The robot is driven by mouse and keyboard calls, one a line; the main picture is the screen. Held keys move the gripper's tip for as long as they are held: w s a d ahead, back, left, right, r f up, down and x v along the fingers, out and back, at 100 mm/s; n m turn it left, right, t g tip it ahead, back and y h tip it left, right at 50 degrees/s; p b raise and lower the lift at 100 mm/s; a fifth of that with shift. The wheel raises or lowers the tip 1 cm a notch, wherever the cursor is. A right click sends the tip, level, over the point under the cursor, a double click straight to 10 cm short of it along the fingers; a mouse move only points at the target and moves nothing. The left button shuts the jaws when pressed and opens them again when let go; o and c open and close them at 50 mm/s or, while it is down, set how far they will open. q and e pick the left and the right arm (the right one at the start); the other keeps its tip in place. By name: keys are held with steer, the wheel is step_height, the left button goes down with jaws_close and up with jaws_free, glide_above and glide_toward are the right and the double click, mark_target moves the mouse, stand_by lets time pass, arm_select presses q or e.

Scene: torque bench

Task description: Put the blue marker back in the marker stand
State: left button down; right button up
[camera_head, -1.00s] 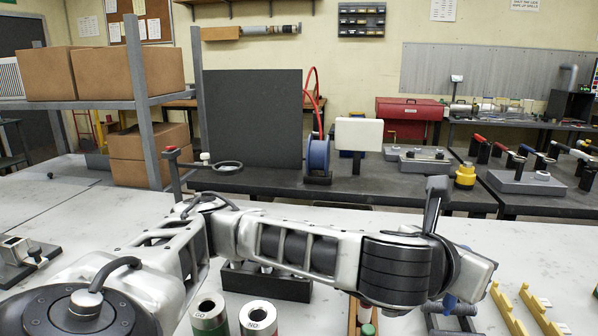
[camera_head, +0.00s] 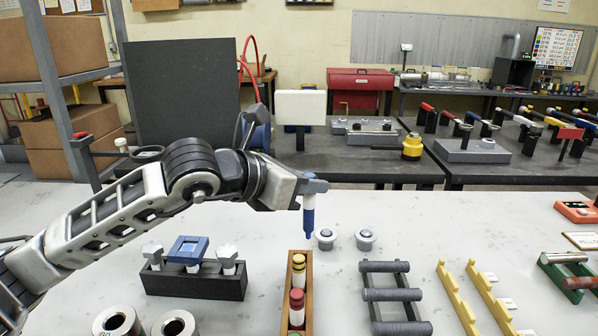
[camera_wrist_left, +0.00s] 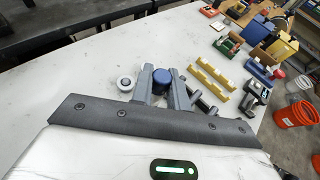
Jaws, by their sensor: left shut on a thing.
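The blue marker (camera_head: 308,218), with a white band and a blue lower end, hangs upright from my left gripper (camera_head: 314,186). The gripper is shut on its upper part. In the left wrist view the marker's round blue end (camera_wrist_left: 162,76) shows between the two fingers of the gripper (camera_wrist_left: 163,88). The marker stand looks to be the narrow wooden block (camera_head: 308,300) at the front centre, with red and yellow capped markers (camera_head: 297,296) in it. The marker appears above the far end of this stand, apart from it. The stand is not clearly visible in the left wrist view.
A black block (camera_head: 195,284) with white knobs and a blue square piece stands left of the stand. Metal rings (camera_head: 118,322) lie in front. Two grey round plugs (camera_head: 345,238) sit behind right. A roller rack (camera_head: 392,295) and yellow rails (camera_head: 457,296) lie to the right.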

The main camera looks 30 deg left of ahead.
arm_select(q)
steer(key=shift+w+a+r+m+h, duration=0.1)
steer(key=shift+a+r+m+h, duration=0.2)
steer(key=shift+a+r, duration=0.55)
arm_select(e)
steer(key=shift+w+r, duration=0.2)
steer(key=shift+w, duration=0.05)
steer(key=shift+f, duration=0.1)
arm_select(q)
steer(key=shift+f+b, duration=2.85)
steer(key=shift+b, duration=0.6)
arm_select(e)
steer(key=shift+a+f+m+t+y, duration=0.15)
steer(key=shift+a+f+t, duration=0.05)
steer(key=shift+f, duration=0.5)
steer(key=shift+a+f+m+t+y, duration=0.15)
steer(key=shift+a+f+t, duration=0.05)
steer(key=shift+f, duration=0.45)
steer(key=shift+w+r, duration=0.15)
steer(key=shift+r, duration=0.05)
arm_select(q)
steer(key=shift+f, duration=0.25)
arm_select(e)
steer(key=shift+f, duration=0.1)
arm_select(q)
steer(key=shift+f, duration=0.35)
